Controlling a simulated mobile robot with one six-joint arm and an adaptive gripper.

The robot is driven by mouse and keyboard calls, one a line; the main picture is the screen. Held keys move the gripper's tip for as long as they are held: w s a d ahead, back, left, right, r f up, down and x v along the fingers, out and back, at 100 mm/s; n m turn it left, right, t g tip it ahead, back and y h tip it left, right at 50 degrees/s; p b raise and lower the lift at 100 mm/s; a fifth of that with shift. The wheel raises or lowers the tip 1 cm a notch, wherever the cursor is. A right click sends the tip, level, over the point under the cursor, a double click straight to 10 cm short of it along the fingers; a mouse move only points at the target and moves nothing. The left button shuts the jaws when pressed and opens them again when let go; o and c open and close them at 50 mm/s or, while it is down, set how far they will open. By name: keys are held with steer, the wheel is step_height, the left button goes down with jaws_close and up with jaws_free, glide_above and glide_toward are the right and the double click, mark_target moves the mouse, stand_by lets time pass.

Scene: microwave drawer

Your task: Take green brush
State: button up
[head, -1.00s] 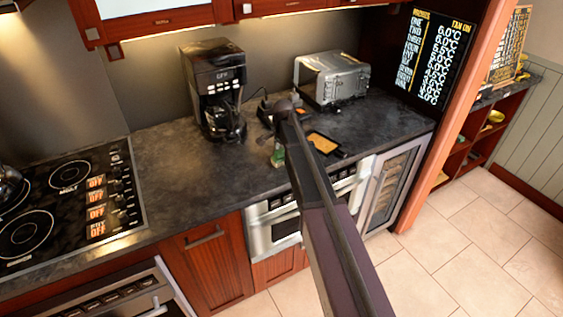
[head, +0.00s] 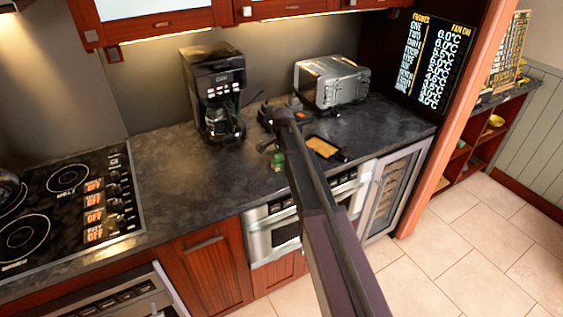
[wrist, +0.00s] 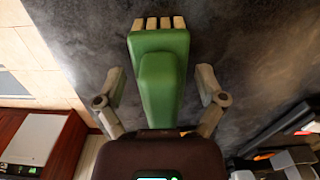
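The green brush (wrist: 163,85) with pale bristles is in the middle of the wrist view, over the dark counter. It lies between the two fingers of my gripper (wrist: 160,72). The fingers are spread, with a gap on each side of the brush. In the head view the brush (head: 278,161) is a small green patch near the counter's front edge. My gripper (head: 271,142) is right at it there, and the gripper and arm hide part of it.
A coffee maker (head: 213,92) stands behind and left, a silver toaster (head: 333,80) behind and right. A tray with an orange-yellow surface (head: 322,147) lies right of my arm. Small dark items are near the gripper. The counter left of the brush is clear up to the cooktop (head: 70,205).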

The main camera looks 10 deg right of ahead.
steer(key=c, duration=0.8)
steer(key=shift+r, duration=0.15)
step_height(320, 180, up, 3)
steer(key=p, duration=0.3)
steer(key=shift+r+p, duration=0.2)
steer(key=shift+p, duration=0.2)
steer(key=s+d, duration=0.1)
steer(key=s, duration=0.4)
steer(key=s+d+r, duration=0.1)
steer(key=s, duration=0.4)
steer(key=s+d+p, duration=0.1)
steer(key=s, duration=0.4)
steer(key=shift+s+d+r, duration=0.15)
steer(key=shift+s+d, duration=0.15)
steer(key=shift+d, duration=0.05)
steer(key=o, duration=0.6)
steer(key=c, duration=0.5)
